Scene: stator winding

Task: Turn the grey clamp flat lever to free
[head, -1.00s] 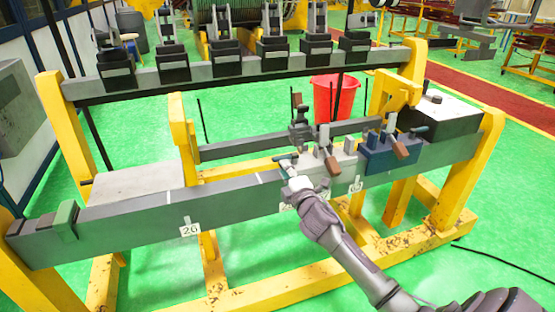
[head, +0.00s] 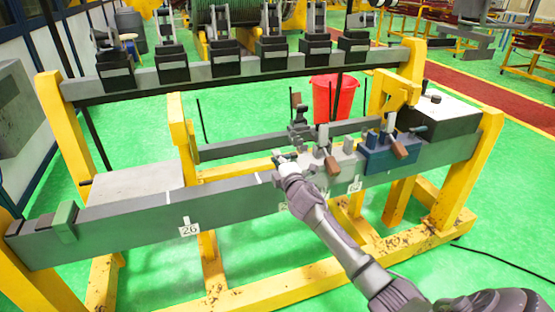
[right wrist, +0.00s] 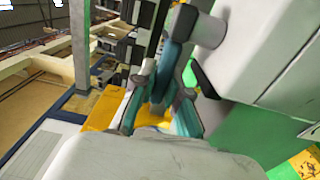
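The grey clamp (head: 343,161) sits on the long grey beam, right of its middle, with a brown lever (head: 333,165) hanging at its front. My right gripper (head: 284,161) is at the clamp's left end. In the right wrist view the two fingers of the right gripper (right wrist: 164,92) are apart. A dark teal flat lever (right wrist: 170,62) reaches down from a grey round end and lies between them. I cannot tell whether either finger touches it. In the head view the lever is small and partly covered by the gripper. My left gripper is not in view.
A blue clamp (head: 388,155) with a brown lever stands right of the grey clamp. A yellow post (head: 183,137) rises left of it. The beam's top between is mostly clear.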

